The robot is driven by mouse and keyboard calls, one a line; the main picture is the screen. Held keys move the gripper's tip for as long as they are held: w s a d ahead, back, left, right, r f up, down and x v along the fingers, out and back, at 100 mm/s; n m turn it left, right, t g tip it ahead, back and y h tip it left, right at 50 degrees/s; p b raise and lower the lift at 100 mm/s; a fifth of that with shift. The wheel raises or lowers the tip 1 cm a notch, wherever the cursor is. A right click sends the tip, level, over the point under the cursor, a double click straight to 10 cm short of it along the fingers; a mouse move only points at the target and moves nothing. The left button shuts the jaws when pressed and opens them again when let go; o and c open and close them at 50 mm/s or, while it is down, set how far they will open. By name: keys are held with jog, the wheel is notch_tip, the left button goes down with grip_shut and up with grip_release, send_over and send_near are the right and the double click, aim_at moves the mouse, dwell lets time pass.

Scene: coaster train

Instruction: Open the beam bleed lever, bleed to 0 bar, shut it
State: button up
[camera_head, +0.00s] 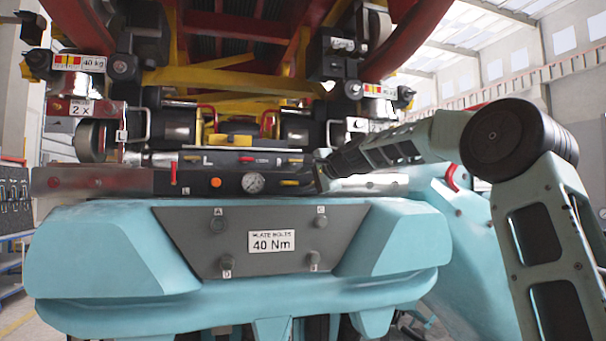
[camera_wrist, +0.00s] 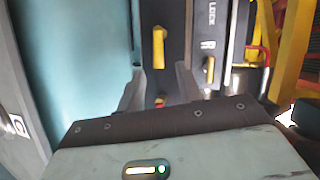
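A yellow lever (camera_head: 290,183) sits on the grey front beam, right of a round pressure gauge (camera_head: 252,183). It appears to be the yellow lever (camera_wrist: 158,47) in the wrist view, lying along the beam. I cannot read a label naming it as the bleed lever. The gauge's reading is too small to tell. My gripper (camera_head: 320,176) is at the beam, just right of the lever. In the wrist view my gripper (camera_wrist: 161,84) has its two fingers apart, with no object held. The lever lies beyond the fingertips. A small yellow-and-red part (camera_wrist: 160,101) shows between the fingers.
A red lever (camera_head: 173,173) and an orange button (camera_head: 216,182) are left on the beam. Above runs a dark panel (camera_head: 228,160) with yellow handles; one (camera_wrist: 209,69) shows near the right finger. A pale blue body with a bolted plate (camera_head: 272,259) lies below.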

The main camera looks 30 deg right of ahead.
jog(key=shift+w+a+f, duration=0.1)
jog(key=shift+w+f, duration=0.1)
jog(key=shift+w, duration=0.4)
grip_shut()
